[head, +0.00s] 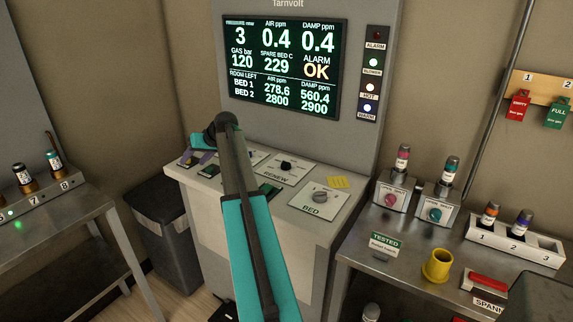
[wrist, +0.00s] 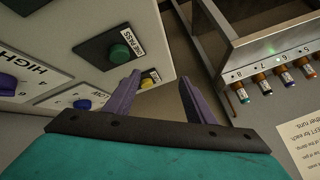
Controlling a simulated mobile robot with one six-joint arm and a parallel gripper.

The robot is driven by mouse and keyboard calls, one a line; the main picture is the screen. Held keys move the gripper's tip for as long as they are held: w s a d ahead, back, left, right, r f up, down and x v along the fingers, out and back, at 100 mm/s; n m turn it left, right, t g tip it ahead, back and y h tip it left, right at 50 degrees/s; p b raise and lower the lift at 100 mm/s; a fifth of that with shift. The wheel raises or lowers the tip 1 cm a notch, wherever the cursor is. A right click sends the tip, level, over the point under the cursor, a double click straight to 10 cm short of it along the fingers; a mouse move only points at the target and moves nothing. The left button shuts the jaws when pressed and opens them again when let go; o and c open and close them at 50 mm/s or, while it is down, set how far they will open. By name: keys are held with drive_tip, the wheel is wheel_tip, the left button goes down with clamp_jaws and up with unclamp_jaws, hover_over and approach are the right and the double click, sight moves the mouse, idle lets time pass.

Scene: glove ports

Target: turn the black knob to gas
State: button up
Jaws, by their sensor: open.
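The black knob (head: 286,166) sits on a white plate on the sloping panel top of the grey console (head: 285,225), above the word RENEW. It is small, and I cannot read which way it points. My gripper (head: 192,160) is at the left end of the panel, to the left of the knob and apart from it. In the wrist view my gripper (wrist: 160,82) is open, with nothing between its purple fingers. The black knob does not show in the wrist view, and my arm hides part of the panel.
The wrist view shows a green button (wrist: 119,53), a yellow button (wrist: 147,83) and a blue knob (wrist: 82,104). A screen (head: 285,67) stands behind; a dark bin (head: 167,230) stands left.

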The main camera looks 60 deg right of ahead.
drive_tip(key=s+d+r+n+g+h+b, duration=0.1)
drive_tip(key=s+d+r, duration=0.2)
drive_tip(key=s+d, duration=0.45)
drive_tip(key=s+d+r+n+g+b, duration=0.1)
drive_tip(key=s+d+r, duration=0.1)
drive_tip(key=s+d, duration=0.6)
drive_tip(key=g+b, duration=0.2)
drive_tip(key=g, duration=0.1)
approach(287, 163)
wheel_tip(287, 163, up, 5)
drive_tip(key=s+a, duration=0.1)
drive_tip(key=s, duration=0.2)
drive_tip(key=shift+w+a+f+n+h, duration=0.1)
drive_tip(key=shift+w+f+n+h, duration=0.1)
drive_tip(key=shift+w+n+h, duration=0.15)
drive_tip(key=shift+f+t, duration=0.15)
drive_tip(key=shift+t, duration=0.15)
drive_tip(key=shift+p+x, duration=1.05)
drive_tip(key=shift+x, duration=5.7)
drive_tip(key=c, duration=1)
drive_tip(key=shift+a, duration=0.1)
drive_tip(key=shift+c, duration=0.2)
